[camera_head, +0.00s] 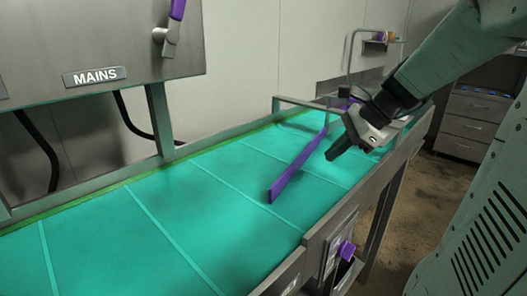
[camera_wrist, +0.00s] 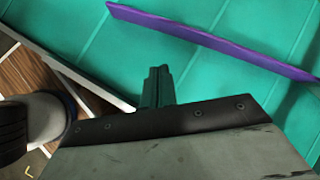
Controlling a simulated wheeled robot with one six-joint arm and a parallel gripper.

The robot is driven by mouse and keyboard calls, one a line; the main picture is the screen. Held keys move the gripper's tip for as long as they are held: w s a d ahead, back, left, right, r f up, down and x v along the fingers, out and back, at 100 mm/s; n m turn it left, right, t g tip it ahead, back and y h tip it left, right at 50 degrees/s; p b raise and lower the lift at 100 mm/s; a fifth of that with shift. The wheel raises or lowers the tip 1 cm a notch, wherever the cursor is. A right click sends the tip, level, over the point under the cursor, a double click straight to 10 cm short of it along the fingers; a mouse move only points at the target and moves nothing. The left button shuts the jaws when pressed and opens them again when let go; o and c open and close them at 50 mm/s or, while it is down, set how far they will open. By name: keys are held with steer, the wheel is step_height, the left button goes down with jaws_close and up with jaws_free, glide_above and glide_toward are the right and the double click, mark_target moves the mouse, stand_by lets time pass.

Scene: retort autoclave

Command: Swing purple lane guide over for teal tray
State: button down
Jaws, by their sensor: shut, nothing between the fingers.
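The purple lane guide (camera_head: 297,167) is a long flat bar lying at a slant over the teal conveyor surface (camera_head: 215,200), left of my gripper. My gripper (camera_head: 338,150) is shut and empty, above the belt just right of the guide and apart from it. In the wrist view the guide (camera_wrist: 215,40) crosses the top right, and my gripper's closed fingers (camera_wrist: 158,85) point toward it with teal surface between. The guide's far end is partly hidden behind my gripper and wrist. I cannot make out a separate teal tray.
A metal cabinet labelled MAINS (camera_head: 95,76) with a purple-handled lever (camera_head: 172,30) hangs at the upper left. A metal rail (camera_head: 320,235) edges the belt, with a purple knob (camera_head: 346,249) on its front. Drawers (camera_head: 472,125) stand at the right. The near belt is clear.

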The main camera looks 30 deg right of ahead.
steer(key=w+d+m+t, duration=0.2)
steer(key=d+m, duration=0.4)
steer(key=d, duration=0.2)
glide_toward(303, 162)
steer(key=f, duration=0.4)
steer(key=shift+s, duration=0.25)
steer(key=w+a, duration=0.2)
steer(key=w, duration=0.1)
steer(key=shift+f, duration=0.2)
steer(key=shift+w+a, duration=0.2)
steer(key=shift+w, duration=0.05)
